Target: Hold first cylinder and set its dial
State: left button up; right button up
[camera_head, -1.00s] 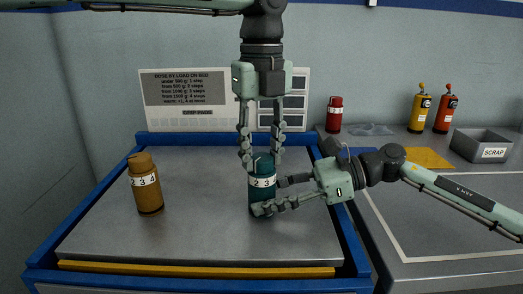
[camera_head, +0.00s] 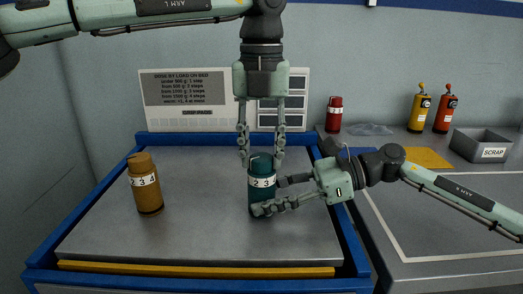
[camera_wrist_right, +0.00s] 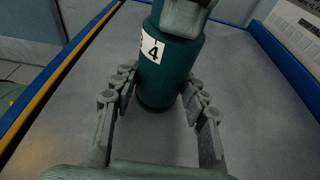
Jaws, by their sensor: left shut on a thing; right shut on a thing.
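A teal cylinder (camera_head: 262,201) with a white number band stands upright on the grey bed of the blue-edged table. My right gripper (camera_head: 267,196) is shut around its lower body from the right; the right wrist view shows the fingers on both sides of the cylinder (camera_wrist_right: 165,80). My left gripper (camera_head: 261,162) points down from above and is shut on the cylinder's top dial. The band's 2 and 3 face the head camera, and a 4 shows in the right wrist view. An ochre cylinder (camera_head: 147,190) with a similar band stands apart at the left.
On the right bench are a red cylinder (camera_head: 334,117), yellow (camera_head: 419,113) and red-orange (camera_head: 445,113) bottles and a scrap bin (camera_head: 482,146). The bed's middle, between the cylinders, is clear.

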aim_at(261, 156)
dwell(0.3)
pick_arm(q)
jog(key=o, duration=1.2)
jog(key=shift+c, duration=0.2)
jog(key=shift+r, duration=0.1)
notch_tip(261, 156, up, 12)
pick_arm(e)
jog(key=o, duration=1)
jog(key=shift+c, duration=0.2)
jog(key=shift+d, duration=0.1)
